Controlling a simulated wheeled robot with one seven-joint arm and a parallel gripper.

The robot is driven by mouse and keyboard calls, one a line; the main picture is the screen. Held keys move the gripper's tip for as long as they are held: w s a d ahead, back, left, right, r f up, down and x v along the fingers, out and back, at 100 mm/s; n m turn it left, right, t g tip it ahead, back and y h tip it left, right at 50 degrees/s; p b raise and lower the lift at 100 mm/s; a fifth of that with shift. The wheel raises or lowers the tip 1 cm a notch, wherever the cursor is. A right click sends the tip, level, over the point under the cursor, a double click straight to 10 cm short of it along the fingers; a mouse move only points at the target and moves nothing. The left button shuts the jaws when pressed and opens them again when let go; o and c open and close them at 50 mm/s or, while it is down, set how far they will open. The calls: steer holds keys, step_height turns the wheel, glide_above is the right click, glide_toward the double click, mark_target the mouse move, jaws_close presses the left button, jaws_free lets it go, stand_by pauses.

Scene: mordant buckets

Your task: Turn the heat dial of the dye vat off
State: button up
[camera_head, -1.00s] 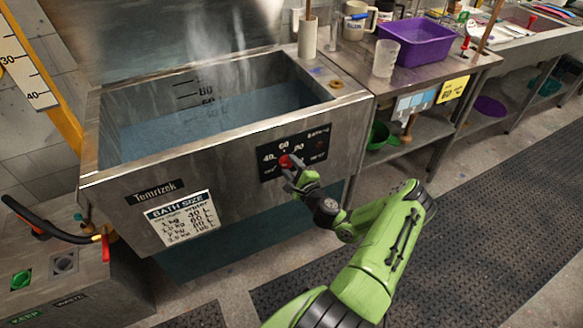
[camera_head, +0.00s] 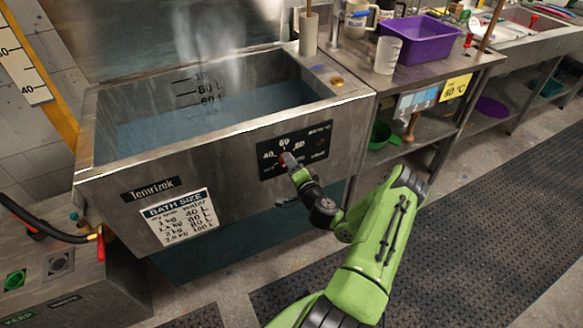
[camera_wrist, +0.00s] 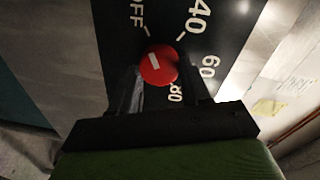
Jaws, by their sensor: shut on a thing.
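The heat dial is a red round knob (camera_wrist: 157,65) with a white mark, on the black panel (camera_head: 318,144) on the vat's front. The dye vat (camera_head: 225,165) is a steel tub of blue liquid, steaming. My gripper (camera_head: 288,161) is at the dial; in the wrist view its dark fingers (camera_wrist: 158,80) lie on either side of the knob, shut on it. In the wrist view the white mark slants to the upper left, towards the OFF side, away from 60 and 80. I cannot tell whether it lines up exactly with the OFF tick.
A steel bench (camera_head: 440,70) with a purple tub (camera_head: 418,42) and a clear beaker (camera_head: 386,55) stands right of the vat. A black hose (camera_head: 45,228) and a box with green and grey buttons (camera_head: 38,282) are at left. Dark floor mats (camera_head: 480,220) lie clear at right.

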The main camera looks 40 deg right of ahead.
steer(key=shift+n, duration=0.4)
steer(key=o, duration=1.1)
steer(key=shift+c, duration=0.2)
steer(key=shift+s, duration=0.1)
steer(key=p+v, duration=0.2)
steer(key=v, duration=1.3)
steer(key=shift+s+a+p, duration=0.2)
steer(key=shift+s+p, duration=0.05)
steer(key=shift+p, duration=0.05)
steer(key=shift+w+r, duration=0.1)
